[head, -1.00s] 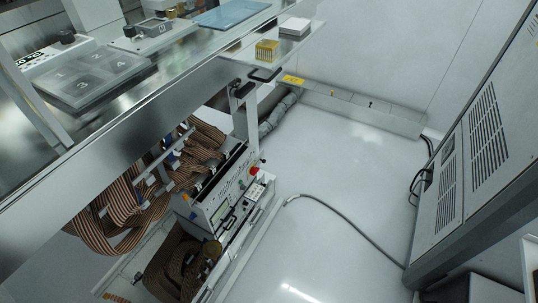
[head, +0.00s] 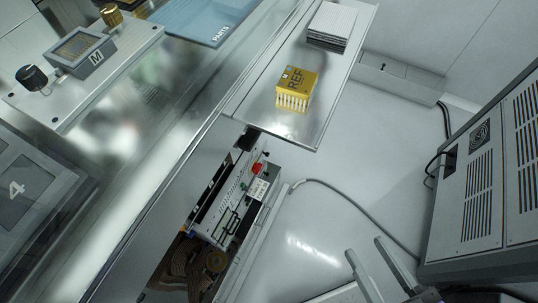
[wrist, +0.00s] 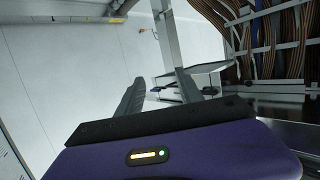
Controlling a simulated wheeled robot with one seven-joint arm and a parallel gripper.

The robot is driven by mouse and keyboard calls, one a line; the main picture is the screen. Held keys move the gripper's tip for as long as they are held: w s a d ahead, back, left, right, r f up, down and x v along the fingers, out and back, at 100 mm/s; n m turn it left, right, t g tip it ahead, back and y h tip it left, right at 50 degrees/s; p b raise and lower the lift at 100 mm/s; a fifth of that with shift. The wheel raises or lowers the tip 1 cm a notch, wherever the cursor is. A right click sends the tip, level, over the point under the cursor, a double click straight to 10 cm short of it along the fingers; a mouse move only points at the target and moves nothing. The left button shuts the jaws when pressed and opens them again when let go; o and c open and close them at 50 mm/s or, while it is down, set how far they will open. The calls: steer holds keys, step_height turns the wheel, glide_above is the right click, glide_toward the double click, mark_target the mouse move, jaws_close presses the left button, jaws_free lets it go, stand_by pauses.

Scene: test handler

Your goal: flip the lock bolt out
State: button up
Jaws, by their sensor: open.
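I cannot make out the lock bolt for certain in either view. A small dark fitting (head: 248,138) sits under the near end of the metal shelf, too small to identify as the bolt. My gripper (head: 366,247) is at the bottom right of the head view, over the white floor, to the right of the test unit (head: 240,205). Its two grey fingers are apart with nothing between them. In the wrist view my gripper (wrist: 160,78) is open too, and a metal post (wrist: 168,40) with a small shelf-like plate (wrist: 208,67) stands beyond the fingers.
A yellow REF block (head: 297,88) and a white stack (head: 332,24) stand on the metal shelf (head: 318,118). A grey vented cabinet (head: 480,170) is at the right, near my gripper. A cable (head: 345,200) lies on the floor. Striped ribbon cables (wrist: 268,40) hang in the wrist view.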

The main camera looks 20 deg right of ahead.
steer(key=shift+c, duration=0.3)
steer(key=shift+f, duration=0.1)
steer(key=c, duration=0.4)
steer(key=shift+w+f+b, duration=0.15)
steer(key=shift+f+b, duration=0.15)
steer(key=shift+b, duration=0.2)
steer(key=c, duration=0.3)
steer(key=w+f+b, duration=0.1)
steer(key=w, duration=0.1)
steer(key=w+f+t+b, duration=0.1)
steer(key=w+f+b, duration=0.1)
steer(key=w, duration=0.1)
steer(key=w+f+t+b, duration=0.1)
steer(key=w+b, duration=0.1)
steer(key=shift+w+a+f, duration=0.15)
steer(key=shift+a+f, duration=0.05)
steer(key=shift+a, duration=0.1)
jaws_close()
steer(key=w+a+f+n+g+b, duration=0.25)
steer(key=w+f+b, duration=0.65)
steer(key=w+f, duration=0.8)
steer(key=w+a+f+n+g+b, duration=0.1)
steer(key=w+a+f+n+b, duration=0.15)
steer(key=w+f+b, duration=1.3)
steer(key=w+d+f+n+g+p, duration=0.2)
steer(key=w+f+g+p, duration=0.2)
steer(key=f, duration=0.4)
steer(key=shift+d+n+g+h+p, duration=0.15)
steer(key=shift+n+g+h+p, duration=0.2)
steer(key=shift+g+p, duration=0.5)
